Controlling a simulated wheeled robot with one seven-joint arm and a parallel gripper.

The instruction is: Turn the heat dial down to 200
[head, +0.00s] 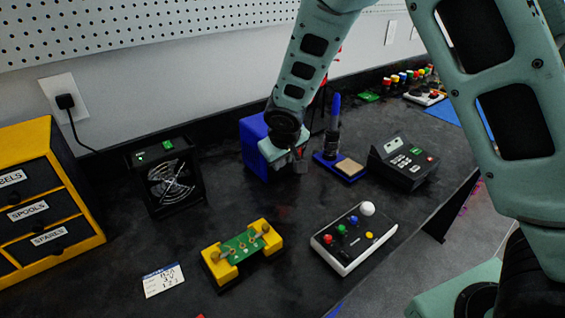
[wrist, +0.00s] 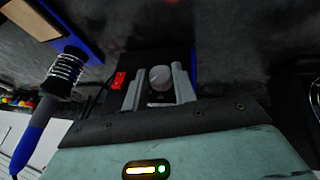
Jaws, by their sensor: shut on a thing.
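The blue station box (head: 252,148) stands on the black bench near the wall, and my arm partly covers it. My gripper (head: 299,164) is at its front. In the wrist view, the round grey heat dial (wrist: 160,78) sits between the two fingers of my gripper (wrist: 158,82), which is shut on it. A red switch (wrist: 119,80) is beside the dial on the dark front panel. I cannot read the dial's setting or any display. In the head view the dial is hidden behind my gripper.
A soldering iron (head: 334,112) stands upright in its blue holder close to the right of the box. A black keypad unit (head: 405,160), a fan unit (head: 165,178), a yellow circuit-board holder (head: 218,267) and a button panel (head: 353,238) stand around. Bare bench lies in front.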

